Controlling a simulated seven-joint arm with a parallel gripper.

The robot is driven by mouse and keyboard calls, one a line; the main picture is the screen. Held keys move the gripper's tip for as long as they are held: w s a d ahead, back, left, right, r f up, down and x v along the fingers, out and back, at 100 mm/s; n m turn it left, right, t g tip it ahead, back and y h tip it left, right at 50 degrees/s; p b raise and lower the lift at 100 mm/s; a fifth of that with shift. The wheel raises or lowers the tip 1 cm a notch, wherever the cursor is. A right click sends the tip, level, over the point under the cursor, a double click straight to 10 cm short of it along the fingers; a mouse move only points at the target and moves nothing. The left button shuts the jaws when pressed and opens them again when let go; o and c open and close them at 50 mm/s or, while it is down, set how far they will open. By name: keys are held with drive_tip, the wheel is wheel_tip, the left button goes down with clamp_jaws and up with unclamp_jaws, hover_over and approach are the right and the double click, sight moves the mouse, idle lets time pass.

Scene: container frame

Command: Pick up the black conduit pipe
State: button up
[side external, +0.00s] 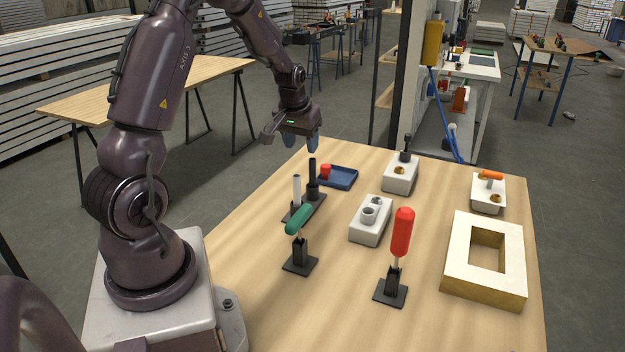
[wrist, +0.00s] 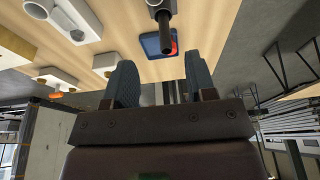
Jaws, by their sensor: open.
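In the wrist view the black pipe (wrist: 165,31) hangs from the top edge, seen near end-on, in front of the blue tray. My gripper (side external: 302,146) is open and empty, just above and slightly left of the black pipe's top in the side view. In the wrist view my gripper (wrist: 159,64) shows two blue ridged fingers spread apart, with the pipe's end beyond the gap between them. The pipe is not between the fingers.
A blue tray (side external: 342,184) with a red piece (side external: 325,171) lies behind the pipe. Several white blocks and a wooden frame (side external: 460,265) occupy the right side. Bare tabletop lies between them.

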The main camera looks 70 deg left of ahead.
sight(312, 159)
drive_tip(key=shift+t+y, duration=0.4)
drive_tip(key=shift+t, duration=0.1)
drive_tip(key=w+a+f, duration=0.1)
drive_tip(key=f, duration=0.1)
drive_tip(key=w+a+f, duration=0.1)
drive_tip(key=f, duration=0.1)
drive_tip(key=w+a+f, duration=0.1)
drive_tip(key=w+f, duration=0.1)
drive_tip(key=shift+a, duration=0.4)
drive_tip(key=x, duration=0.5)
drive_tip(key=shift+s+a, duration=0.15)
drive_tip(key=shift+a, duration=0.05)
clamp_jaws()
